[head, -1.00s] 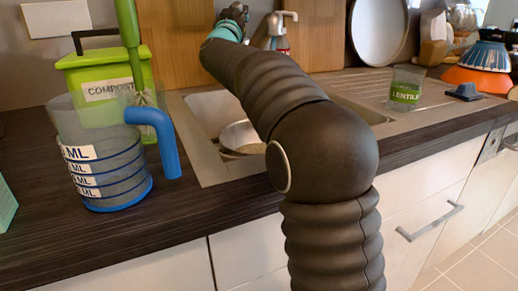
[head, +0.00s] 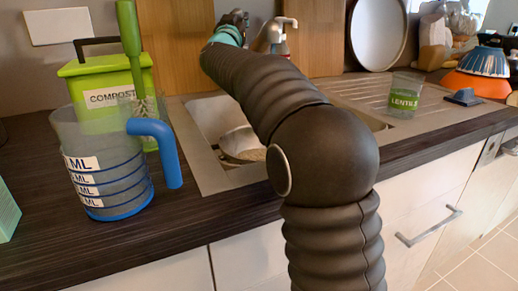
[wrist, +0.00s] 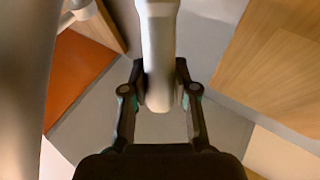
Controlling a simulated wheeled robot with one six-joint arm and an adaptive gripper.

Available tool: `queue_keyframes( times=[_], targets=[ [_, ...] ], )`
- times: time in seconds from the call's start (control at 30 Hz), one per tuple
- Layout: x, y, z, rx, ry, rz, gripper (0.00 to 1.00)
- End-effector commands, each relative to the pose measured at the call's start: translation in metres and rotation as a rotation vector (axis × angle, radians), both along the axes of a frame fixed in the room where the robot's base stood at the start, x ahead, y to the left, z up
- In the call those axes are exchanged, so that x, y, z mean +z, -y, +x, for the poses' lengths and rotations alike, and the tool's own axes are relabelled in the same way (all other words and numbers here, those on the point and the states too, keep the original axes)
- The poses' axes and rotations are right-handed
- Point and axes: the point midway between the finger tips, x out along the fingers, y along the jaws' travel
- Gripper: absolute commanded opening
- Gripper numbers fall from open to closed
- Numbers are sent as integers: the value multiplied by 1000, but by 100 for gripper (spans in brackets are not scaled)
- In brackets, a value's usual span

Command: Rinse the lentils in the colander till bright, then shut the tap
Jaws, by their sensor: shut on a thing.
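The metal tap (head: 275,36) stands behind the sink. My gripper (head: 236,18) is beside it at the upper left, partly hidden by my arm. In the wrist view my gripper (wrist: 160,88) is shut on a pale metal bar that looks like the tap's lever (wrist: 158,50). The metal colander (head: 238,142) sits in the left sink basin, partly behind my arm, with brownish lentils (head: 250,155) in it. Their brightness and any running water are too small or hidden to tell. A clear cup labelled lentils (head: 404,97) stands on the drainer at the right.
A measuring jug (head: 105,165) with a blue handle and a green compost bin (head: 105,97) stand left of the sink. A dark blue object (head: 464,97) lies right of the drainer, near stacked bowls (head: 487,65). The front counter is mostly clear.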

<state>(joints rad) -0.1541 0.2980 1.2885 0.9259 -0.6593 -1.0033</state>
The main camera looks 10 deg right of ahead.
Motion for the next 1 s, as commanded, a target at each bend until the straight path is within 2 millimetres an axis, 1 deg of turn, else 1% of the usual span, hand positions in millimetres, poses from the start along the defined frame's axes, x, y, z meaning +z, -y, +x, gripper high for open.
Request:
queue_keyframes(
  times=[0.03, 0.2, 0.77, 1.0],
  targets=[
    [4, 1, 1, 0, -21, 10, 0],
    [5, 2, 5, 0, -79, 27, 0],
    [5, 2, 5, -2, -84, 27, 0],
    [8, 4, 11, -2, -166, 59, 0]
  ],
)
